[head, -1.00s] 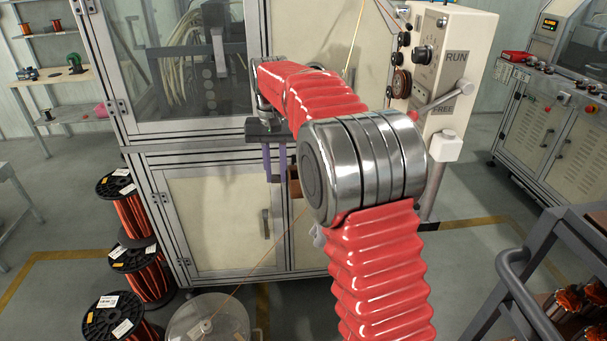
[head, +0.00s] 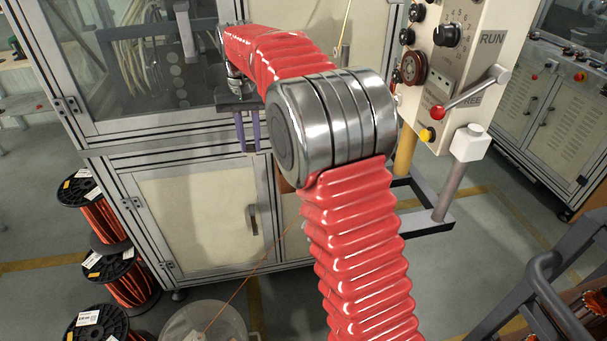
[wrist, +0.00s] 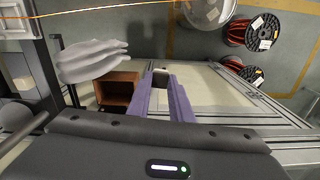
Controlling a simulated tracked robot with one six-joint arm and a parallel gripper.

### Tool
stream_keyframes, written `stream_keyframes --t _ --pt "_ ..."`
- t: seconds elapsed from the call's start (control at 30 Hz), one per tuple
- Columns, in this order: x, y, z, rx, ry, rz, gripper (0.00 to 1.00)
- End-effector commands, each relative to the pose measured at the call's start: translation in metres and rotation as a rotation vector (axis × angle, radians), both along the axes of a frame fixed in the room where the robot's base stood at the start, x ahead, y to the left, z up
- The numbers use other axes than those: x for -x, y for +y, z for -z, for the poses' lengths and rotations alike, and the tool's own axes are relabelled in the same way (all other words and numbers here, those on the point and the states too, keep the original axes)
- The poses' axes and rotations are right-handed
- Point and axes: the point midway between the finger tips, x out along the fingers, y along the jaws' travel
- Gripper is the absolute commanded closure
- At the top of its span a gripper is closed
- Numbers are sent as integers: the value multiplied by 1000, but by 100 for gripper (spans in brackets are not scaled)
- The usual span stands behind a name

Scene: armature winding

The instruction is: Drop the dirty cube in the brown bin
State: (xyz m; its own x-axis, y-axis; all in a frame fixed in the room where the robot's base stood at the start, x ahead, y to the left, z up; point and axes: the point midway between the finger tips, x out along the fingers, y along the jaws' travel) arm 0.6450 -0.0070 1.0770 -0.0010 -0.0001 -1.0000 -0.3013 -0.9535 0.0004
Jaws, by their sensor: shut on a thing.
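My gripper (wrist: 160,92) has two purple fingers, shut on a small dark grey cube (wrist: 160,76) at their tips in the wrist view. The brown bin (wrist: 119,77) is an open-topped box just left of the fingers; the cube appears beside it, not over its opening. In the head view my gripper (head: 247,132) hangs in front of the cabinet, and the cube cannot be made out. A sliver of the brown bin (head: 284,184) shows there, mostly hidden behind my arm.
A pale grey glove-like thing (wrist: 91,61) lies beside the bin. Wire spools (head: 99,215) stand on the floor at the left. A control box with a red-knobbed lever (head: 466,97) is at the right. A thin copper wire (head: 243,287) rises from a clear drum (head: 205,322).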

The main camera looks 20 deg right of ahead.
Motion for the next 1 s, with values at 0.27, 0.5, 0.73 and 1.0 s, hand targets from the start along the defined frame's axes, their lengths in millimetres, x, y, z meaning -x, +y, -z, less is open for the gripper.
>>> stream_keyframes --t 0.27,0.5,0.73,1.0 --pt "0 3 0 0 0 -6 92" --pt "-1 3 4 4 -12 -18 92" --pt "-4 -2 27 28 -91 -79 92" --pt "-6 -18 59 60 -238 -157 92"
